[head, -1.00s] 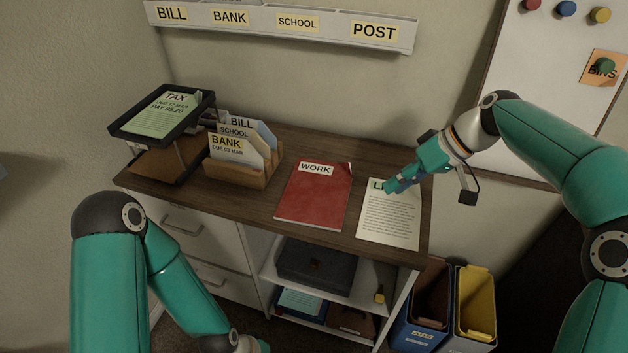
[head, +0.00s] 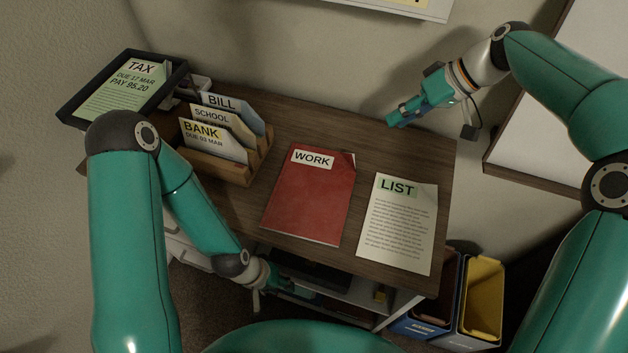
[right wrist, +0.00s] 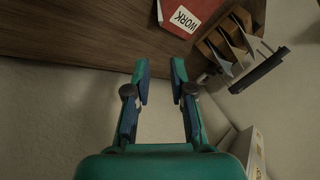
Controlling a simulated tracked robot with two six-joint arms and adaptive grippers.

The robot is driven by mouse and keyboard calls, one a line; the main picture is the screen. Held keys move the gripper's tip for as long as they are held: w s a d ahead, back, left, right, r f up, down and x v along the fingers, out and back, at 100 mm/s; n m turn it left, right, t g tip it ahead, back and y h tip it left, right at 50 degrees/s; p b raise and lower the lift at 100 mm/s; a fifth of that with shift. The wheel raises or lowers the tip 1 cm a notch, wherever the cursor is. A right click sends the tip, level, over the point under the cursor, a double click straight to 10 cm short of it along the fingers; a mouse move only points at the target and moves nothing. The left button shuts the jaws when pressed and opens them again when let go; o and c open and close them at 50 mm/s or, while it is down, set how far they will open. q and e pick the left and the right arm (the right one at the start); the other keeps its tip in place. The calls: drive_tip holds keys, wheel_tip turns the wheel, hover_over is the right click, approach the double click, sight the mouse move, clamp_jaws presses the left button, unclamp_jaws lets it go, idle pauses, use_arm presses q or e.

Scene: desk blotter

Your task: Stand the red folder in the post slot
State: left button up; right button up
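The red folder (head: 310,210), labelled WORK, lies flat on the desk between the wooden sorter and the LIST sheet. Part of it shows at the top of the right wrist view (right wrist: 192,12). The white wall rack (head: 400,8) is mostly cut off at the top of the head view, and its POST label is not readable now. My right gripper (head: 391,122) is over the back right of the desk, apart from the folder; its fingers stand apart and empty in the right wrist view (right wrist: 160,80). My left gripper (head: 275,283) is low by the desk's front edge, its fingers unclear.
The wooden sorter (head: 215,168) holds BILL, SCHOOL and BANK cards. A black tray (head: 70,112) with the TAX sheet stands at the left. The LIST sheet (head: 397,225) lies right of the folder. Blue and yellow bins (head: 480,300) stand at the lower right. The desk behind the folder is clear.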

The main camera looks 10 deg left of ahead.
drive_tip(key=x, duration=0.9)
drive_tip(key=shift+a+f, duration=0.2)
drive_tip(key=shift+f, duration=0.15)
drive_tip(key=shift+s+x, duration=0.2)
drive_tip(key=shift+x, duration=0.7)
drive_tip(key=shift+s+x, duration=0.15)
drive_tip(key=shift+x, duration=0.7)
drive_tip(key=shift+s+x, duration=0.2)
drive_tip(key=shift+x, duration=0.7)
drive_tip(key=shift+d+f, duration=0.15)
drive_tip(key=shift+d, duration=0.1)
drive_tip(key=shift+c, duration=0.2)
clamp_jaws()
